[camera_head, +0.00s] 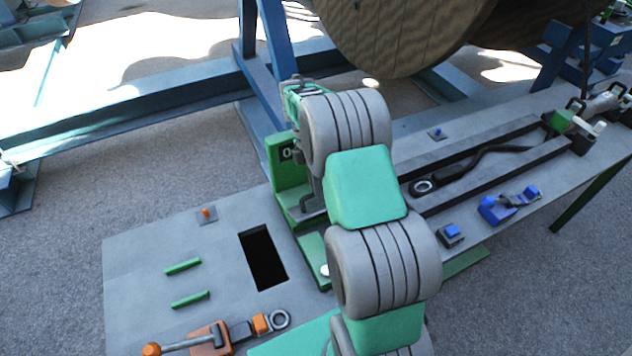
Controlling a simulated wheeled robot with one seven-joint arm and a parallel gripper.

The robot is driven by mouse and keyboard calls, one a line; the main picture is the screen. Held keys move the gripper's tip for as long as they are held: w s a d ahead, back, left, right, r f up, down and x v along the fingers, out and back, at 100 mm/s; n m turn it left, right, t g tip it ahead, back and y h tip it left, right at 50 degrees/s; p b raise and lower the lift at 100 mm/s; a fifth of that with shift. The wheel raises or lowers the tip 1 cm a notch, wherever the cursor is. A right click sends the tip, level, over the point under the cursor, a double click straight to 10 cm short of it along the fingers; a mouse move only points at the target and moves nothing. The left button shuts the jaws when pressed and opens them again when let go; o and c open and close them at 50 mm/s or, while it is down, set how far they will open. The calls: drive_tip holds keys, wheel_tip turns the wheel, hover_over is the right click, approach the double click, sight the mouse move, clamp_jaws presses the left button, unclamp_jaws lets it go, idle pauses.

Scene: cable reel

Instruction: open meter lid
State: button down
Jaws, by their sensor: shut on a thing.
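The green meter (288,182) stands upright on the grey bench, left of my arm, with a dark display showing a white digit on its face. Its right side is hidden by my arm. My gripper (297,90) is at the far end of the arm, at the top of the meter, and is mostly hidden behind the wrist. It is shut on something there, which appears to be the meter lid. Green and grey parts overlap at this spot, so the lid's outline and angle cannot be told clearly.
The bench (140,265) has a dark rectangular opening (264,258), two green bars (184,267), and an orange-handled tool (205,338) at the front. Blue clamps (508,204) and a black cable (485,157) lie right of my arm. A large wooden reel (390,35) and blue frame (268,75) stand behind.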

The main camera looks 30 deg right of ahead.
drive_tip(key=c, duration=1.5)
unclamp_jaws()
drive_tip(key=shift+s+d, duration=0.1)
drive_tip(key=shift+o, duration=0.2)
drive_tip(key=p+v, duration=0.1)
drive_tip(key=v, duration=0.6)
drive_tip(key=shift+r+p, duration=0.3)
drive_tip(key=shift+r, duration=0.05)
